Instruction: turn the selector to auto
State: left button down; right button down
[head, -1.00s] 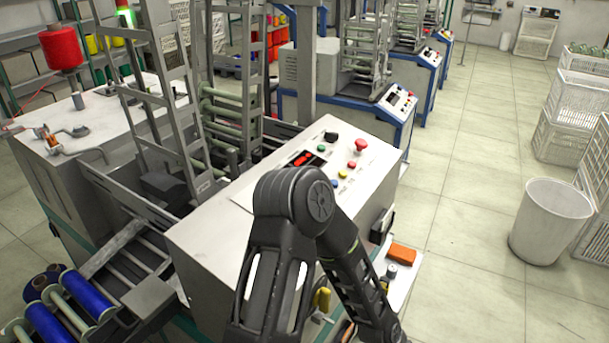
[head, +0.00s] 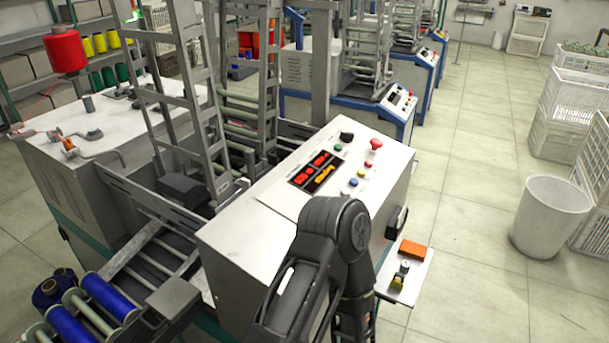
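The control panel (head: 290,207) slopes on top of the white machine housing in the middle of the head view. A black knob (head: 346,137), which looks like the selector, sits near its upper edge; its pointer direction and labels are too small to read. Beside it are a red mushroom button (head: 376,144) and a green button (head: 339,147). Red, yellow and blue buttons run below, by a lit display (head: 317,172). One of my arms bends in front of the panel's lower right. Neither gripper shows in this view.
A small white shelf (head: 417,281) at the machine's right side holds an orange block (head: 413,249) and small items. Blue bobbins (head: 72,326) lie at lower left. A white bin (head: 549,218) stands right; the floor between is clear.

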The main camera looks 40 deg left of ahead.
aim_at(345, 136)
jog(key=j+u, duration=0.1)
jog(key=u, duration=0.2)
jog(key=j+u, duration=0.25)
jog(key=i+l+u, duration=0.1)
jog(key=l+u, duration=0.3)
jog(key=j, duration=0.05)
